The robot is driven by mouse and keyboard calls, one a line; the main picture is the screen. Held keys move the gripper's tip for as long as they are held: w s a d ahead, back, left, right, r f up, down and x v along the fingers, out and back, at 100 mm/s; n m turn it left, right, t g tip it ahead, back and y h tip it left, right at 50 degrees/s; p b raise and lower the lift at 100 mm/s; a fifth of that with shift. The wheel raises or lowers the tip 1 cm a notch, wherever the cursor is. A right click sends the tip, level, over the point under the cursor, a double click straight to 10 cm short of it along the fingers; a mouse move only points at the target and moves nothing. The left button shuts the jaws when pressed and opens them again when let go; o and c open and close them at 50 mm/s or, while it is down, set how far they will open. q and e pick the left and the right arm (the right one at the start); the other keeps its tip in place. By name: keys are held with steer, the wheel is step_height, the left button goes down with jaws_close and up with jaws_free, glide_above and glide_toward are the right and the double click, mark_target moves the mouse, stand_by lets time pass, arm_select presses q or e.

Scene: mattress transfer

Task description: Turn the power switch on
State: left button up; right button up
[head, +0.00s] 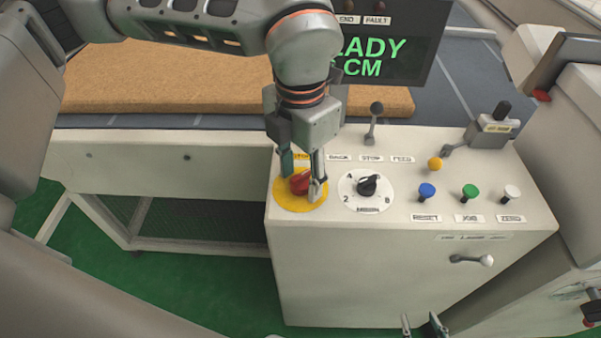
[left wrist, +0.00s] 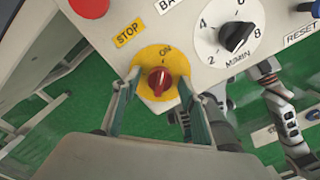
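The power switch is a red rotary knob (head: 300,184) on a yellow disc (head: 287,203) at the left of the control panel. The knob also shows in the left wrist view (left wrist: 159,80), with an ON label above it on the disc. My left gripper (head: 303,182) points down at the knob. Its fingers are spread on either side of the knob, and I see a gap between each finger and the knob in the left wrist view. My right gripper (head: 422,322) is low at the bottom edge of the head view, its fingers apart and empty.
A white speed dial (head: 368,186) sits right beside the switch. A red button (left wrist: 90,6) is near the STOP label. A display (head: 385,50) rises behind.

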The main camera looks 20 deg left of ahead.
mark_target(300, 176)
arm_select(q)
steer(key=shift+r, duration=0.25)
step_height(300, 176, up, 12)
steer(key=shift+f, duration=0.25)
stand_by(0.6)
